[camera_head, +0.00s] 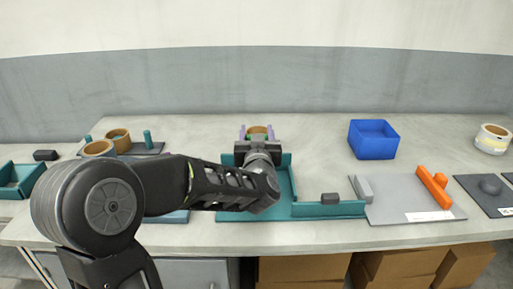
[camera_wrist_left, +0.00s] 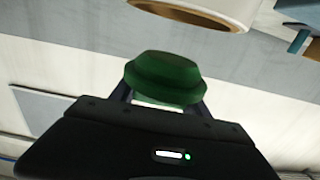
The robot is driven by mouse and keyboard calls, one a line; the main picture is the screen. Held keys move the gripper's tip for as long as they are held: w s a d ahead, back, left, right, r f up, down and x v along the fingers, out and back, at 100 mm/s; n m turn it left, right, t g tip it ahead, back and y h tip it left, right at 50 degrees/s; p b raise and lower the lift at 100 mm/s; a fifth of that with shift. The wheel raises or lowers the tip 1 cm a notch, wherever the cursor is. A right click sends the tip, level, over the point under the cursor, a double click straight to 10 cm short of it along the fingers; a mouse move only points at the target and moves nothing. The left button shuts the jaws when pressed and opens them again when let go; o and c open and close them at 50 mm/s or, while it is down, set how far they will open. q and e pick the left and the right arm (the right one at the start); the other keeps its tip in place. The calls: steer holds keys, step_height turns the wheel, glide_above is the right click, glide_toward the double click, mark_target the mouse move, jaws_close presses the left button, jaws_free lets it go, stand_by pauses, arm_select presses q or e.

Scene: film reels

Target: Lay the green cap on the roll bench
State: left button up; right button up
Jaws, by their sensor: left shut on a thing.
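My left gripper (camera_head: 257,134) is shut on the green cap (camera_wrist_left: 165,78), which sits between its fingertips in the left wrist view. The gripper is over the back edge of a teal tray (camera_head: 286,186) with low walls, in the middle of the table. I cannot tell which fixture is the roll bench. My right gripper is not in view.
A blue bin (camera_head: 373,140) stands at back right. A grey plate (camera_head: 405,200) with an orange bar (camera_head: 434,187) lies right of the tray. A pale roll (camera_head: 492,139) is at far right. Tan rolls (camera_head: 118,139) and a teal peg (camera_head: 148,139) stand at left.

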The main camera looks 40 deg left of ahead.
arm_select(q)
steer(key=shift+f, duration=2.25)
steer(key=shift+b, duration=0.3)
steer(key=shift+f, duration=0.25)
steer(key=o, duration=1.5)
steer(key=shift+r, duration=0.1)
steer(key=v, duration=0.5)
steer(key=b+v, duration=0.1)
steer(key=v, duration=0.2)
steer(key=shift+w+d+f, duration=0.15)
steer(key=shift+f, duration=0.1)
